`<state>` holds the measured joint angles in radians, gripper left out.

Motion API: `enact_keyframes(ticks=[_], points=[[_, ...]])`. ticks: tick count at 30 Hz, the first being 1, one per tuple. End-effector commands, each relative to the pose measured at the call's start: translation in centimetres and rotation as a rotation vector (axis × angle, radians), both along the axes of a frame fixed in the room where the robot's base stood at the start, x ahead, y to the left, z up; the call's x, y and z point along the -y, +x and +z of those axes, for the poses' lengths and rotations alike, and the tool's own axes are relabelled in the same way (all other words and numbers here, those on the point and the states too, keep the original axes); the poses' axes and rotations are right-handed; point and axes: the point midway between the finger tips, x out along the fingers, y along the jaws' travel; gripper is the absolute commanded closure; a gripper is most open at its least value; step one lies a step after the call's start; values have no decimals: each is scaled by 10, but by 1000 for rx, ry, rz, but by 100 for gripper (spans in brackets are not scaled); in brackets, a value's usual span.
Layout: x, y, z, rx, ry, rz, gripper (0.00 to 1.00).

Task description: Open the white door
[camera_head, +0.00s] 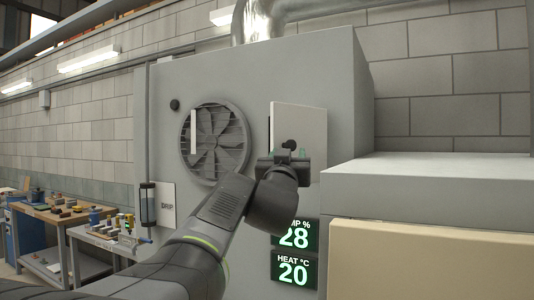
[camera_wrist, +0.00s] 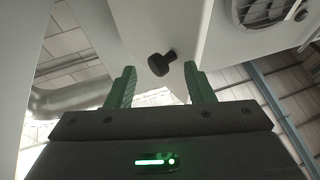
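The white door (camera_head: 304,122) is a small panel on the front of a grey cabinet, right of a fan. I cannot tell whether it stands ajar. Its dark round knob (camera_head: 289,145) sits low on the door. My gripper (camera_head: 287,155) is just below the knob and covers the door's lower part. In the wrist view, the white door (camera_wrist: 178,25) is ahead and the black knob (camera_wrist: 160,64) shows between the tips of the two green fingers. My gripper (camera_wrist: 158,70) is open, with space on both sides of the knob; contact is not visible.
The grey cabinet (camera_head: 250,85) also carries a round fan (camera_head: 213,143) and green readouts (camera_head: 294,252) below the door. A grey ledge (camera_head: 430,168) and beige box (camera_head: 430,262) stand close on the right. Workbenches (camera_head: 60,215) with small items are at far left.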

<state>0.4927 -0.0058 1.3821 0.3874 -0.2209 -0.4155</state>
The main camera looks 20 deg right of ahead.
Motion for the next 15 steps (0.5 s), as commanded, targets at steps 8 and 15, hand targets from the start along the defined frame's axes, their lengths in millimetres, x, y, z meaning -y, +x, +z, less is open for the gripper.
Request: enact_keyframes(ticks=[8,15], points=[[-31,-43,-22,-2,-1,2,52],[-47,-64,-33,-3,-1,3,52]])
